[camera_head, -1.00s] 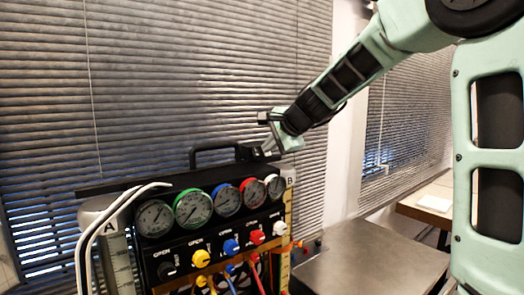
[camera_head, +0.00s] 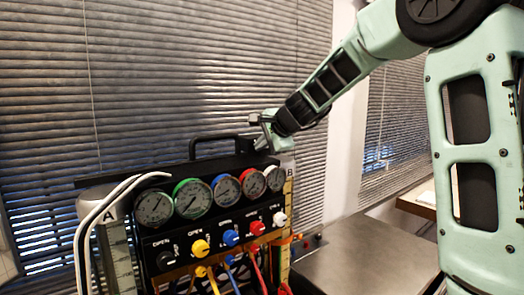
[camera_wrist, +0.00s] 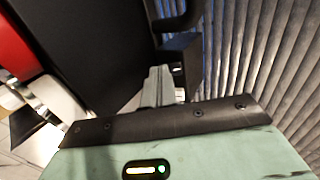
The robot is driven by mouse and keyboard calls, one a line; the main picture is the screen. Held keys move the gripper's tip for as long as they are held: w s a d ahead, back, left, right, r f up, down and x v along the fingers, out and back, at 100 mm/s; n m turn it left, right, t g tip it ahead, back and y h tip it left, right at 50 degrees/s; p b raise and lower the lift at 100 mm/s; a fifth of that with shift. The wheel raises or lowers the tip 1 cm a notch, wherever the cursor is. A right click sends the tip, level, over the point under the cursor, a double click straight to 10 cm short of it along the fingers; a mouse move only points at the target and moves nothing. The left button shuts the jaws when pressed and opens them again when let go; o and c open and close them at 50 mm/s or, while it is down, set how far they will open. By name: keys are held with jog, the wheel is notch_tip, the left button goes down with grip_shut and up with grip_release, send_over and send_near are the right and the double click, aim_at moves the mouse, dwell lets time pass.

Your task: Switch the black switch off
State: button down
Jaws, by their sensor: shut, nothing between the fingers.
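The black switch (camera_head: 165,260) is a round knob at the left end of the row of knobs on the gauge rig's front panel, below the leftmost gauge. My gripper (camera_head: 262,143) is high at the rig's upper right, by the right end of the carrying handle, well to the right of and above the black switch. In the wrist view the fingers (camera_wrist: 158,88) are closed together and empty, beside a dark part of the rig. Whether they touch the rig cannot be told. The black switch is not recognizable in the wrist view.
Yellow (camera_head: 200,247), blue (camera_head: 231,238), red (camera_head: 257,228) and white (camera_head: 279,219) knobs sit right of the black one, with hoses below. White tubes (camera_head: 90,225) curve at the rig's left. A grey metal table (camera_head: 365,262) stands at right. Blinds hang behind.

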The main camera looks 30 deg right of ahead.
jog(key=shift+f+b, duration=0.5)
jog(key=shift+b, duration=0.1)
jog(key=shift+r+b, duration=0.15)
jog(key=shift+b, duration=0.15)
jog(key=shift+w+r+p, duration=0.2)
jog(key=shift+r+p, duration=0.75)
jog(key=shift+p, duration=0.05)
jog(key=shift+s+r, duration=0.1)
jog(key=shift+r, duration=0.05)
